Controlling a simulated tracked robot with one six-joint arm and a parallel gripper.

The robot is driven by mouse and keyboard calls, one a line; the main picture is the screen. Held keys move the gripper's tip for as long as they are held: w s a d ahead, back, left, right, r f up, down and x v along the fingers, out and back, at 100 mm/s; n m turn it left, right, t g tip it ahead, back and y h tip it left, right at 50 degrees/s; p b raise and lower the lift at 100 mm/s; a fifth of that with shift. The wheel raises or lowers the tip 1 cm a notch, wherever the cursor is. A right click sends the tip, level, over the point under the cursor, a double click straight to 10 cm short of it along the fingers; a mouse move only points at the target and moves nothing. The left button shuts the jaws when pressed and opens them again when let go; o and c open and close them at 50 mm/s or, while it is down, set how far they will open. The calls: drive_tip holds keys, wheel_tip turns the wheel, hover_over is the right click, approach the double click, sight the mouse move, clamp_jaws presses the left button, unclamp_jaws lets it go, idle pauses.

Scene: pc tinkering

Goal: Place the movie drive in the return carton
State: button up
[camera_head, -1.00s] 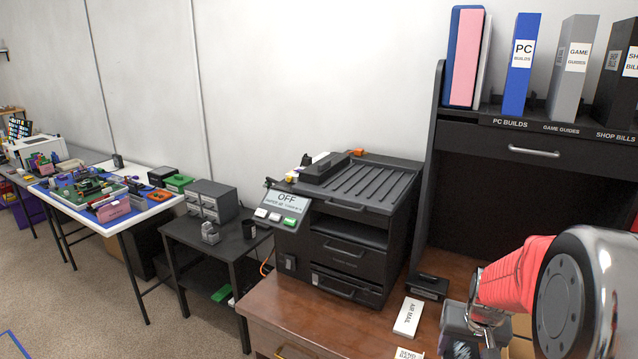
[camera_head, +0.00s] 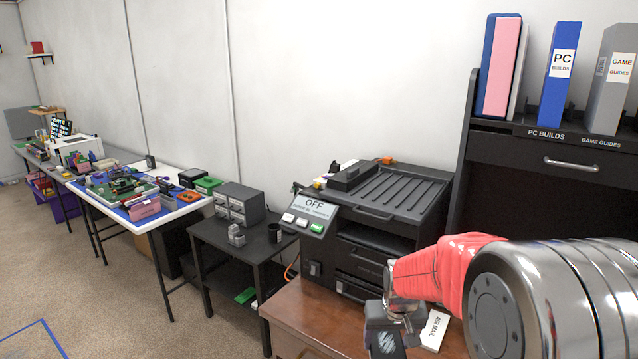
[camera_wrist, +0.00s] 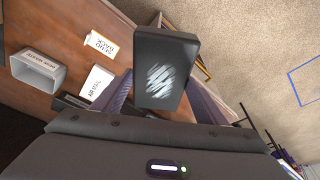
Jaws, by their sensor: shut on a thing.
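My gripper (camera_head: 402,312) is at the lower right of the head view, above the brown desk. It is shut on a dark boxy drive (camera_head: 385,343) with a white scribble-like mark on its face. In the wrist view the drive (camera_wrist: 168,58) sits between my two fingers (camera_wrist: 160,98), tilted and clear of the desk. I cannot read a name on it. No carton marked as the return carton can be made out in either current view.
The brown desk (camera_head: 290,325) holds a black printer-like machine (camera_head: 375,215) and an AIR MAIL card (camera_head: 435,328). A black side table (camera_head: 245,245) stands left; carpet (camera_head: 110,310) is open.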

drive_tip(key=shift+a, duration=0.5)
drive_tip(key=shift+r, duration=0.1)
idle(0.3)
